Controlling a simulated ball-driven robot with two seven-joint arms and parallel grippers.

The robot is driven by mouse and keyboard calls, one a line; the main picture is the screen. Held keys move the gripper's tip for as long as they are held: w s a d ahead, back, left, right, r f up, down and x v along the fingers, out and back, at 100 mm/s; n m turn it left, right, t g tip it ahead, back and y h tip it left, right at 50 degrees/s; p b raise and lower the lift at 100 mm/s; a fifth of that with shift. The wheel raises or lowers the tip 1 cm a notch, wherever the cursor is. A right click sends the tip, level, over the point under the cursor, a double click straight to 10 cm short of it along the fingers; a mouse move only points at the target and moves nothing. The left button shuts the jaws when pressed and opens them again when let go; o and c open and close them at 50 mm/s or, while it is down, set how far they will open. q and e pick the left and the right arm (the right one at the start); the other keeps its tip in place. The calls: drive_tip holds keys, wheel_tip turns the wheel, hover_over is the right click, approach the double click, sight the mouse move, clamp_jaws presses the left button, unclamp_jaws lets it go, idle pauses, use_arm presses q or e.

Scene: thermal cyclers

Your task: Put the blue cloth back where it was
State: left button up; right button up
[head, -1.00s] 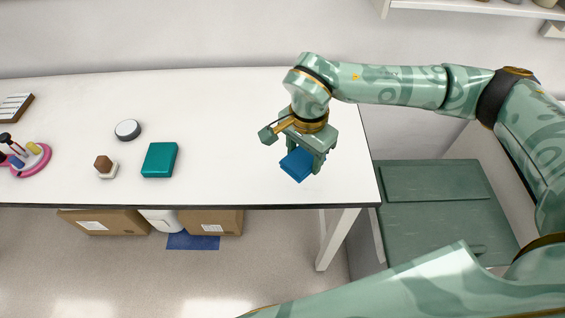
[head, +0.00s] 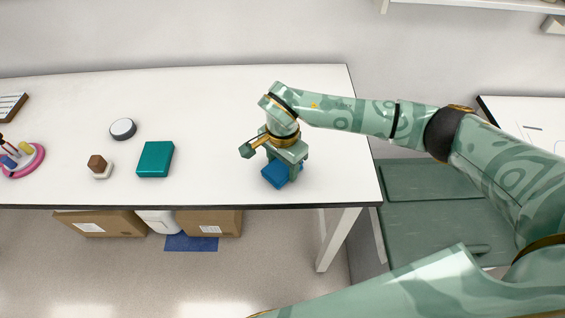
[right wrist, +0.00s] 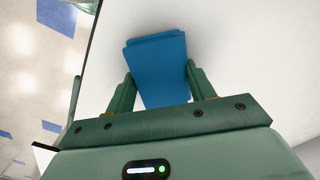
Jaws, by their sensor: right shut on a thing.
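The blue cloth (head: 275,175) is a folded blue pad, held at the right part of the white table (head: 220,105). My right gripper (head: 287,170) points down and is shut on it. In the right wrist view the blue cloth (right wrist: 160,68) sits between the two green fingers (right wrist: 160,92) and reaches out past their tips. It is low over the table near the front edge; I cannot tell whether it touches the top. My left gripper is not in view.
Left of the cloth are a teal box (head: 155,159), a brown and white block piece (head: 98,166), a round white-topped disc (head: 123,129) and a pink round tray (head: 36,158). Cardboard boxes (head: 208,222) stand below the table. The table around the cloth is clear.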

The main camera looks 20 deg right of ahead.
sight(283, 166)
drive_tip(key=o, duration=0.9)
wheel_tip(283, 166, up, 12)
drive_tip(key=shift+r+p, duration=0.1)
drive_tip(key=shift+p, duration=0.7)
